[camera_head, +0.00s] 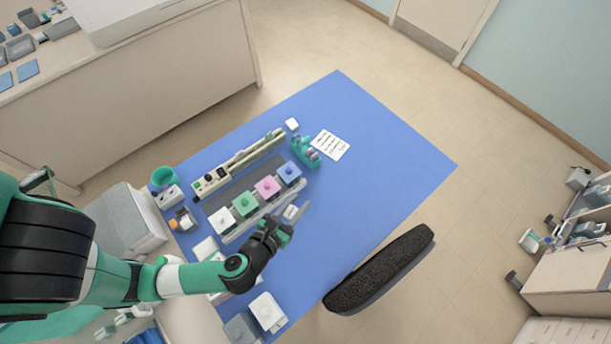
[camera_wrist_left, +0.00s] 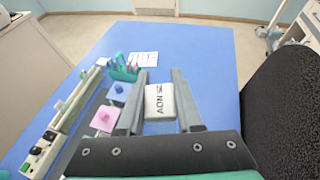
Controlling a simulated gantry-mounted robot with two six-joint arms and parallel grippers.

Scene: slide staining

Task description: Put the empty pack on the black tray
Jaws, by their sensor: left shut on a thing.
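My left gripper (camera_head: 291,222) reaches over the blue mat at the front of the row of coloured pots. In the left wrist view, its two grey fingers (camera_wrist_left: 160,112) are shut on a small white pack (camera_wrist_left: 160,98) with dark lettering. The pack sits between the fingers, above the blue mat. In the head view, a small white piece at the fingers looks like this pack (camera_head: 291,211). I cannot tell from its outside whether it is empty. I cannot make out a black tray with certainty. My right gripper is not in view.
White, green, pink and blue lidded pots (camera_head: 267,187) stand in a row. A green rack (camera_head: 305,152) and a written sheet (camera_head: 330,145) lie beyond. White boxes (camera_head: 266,311) are at the front. A black padded chair part (camera_head: 382,268) borders the mat, whose right side is clear.

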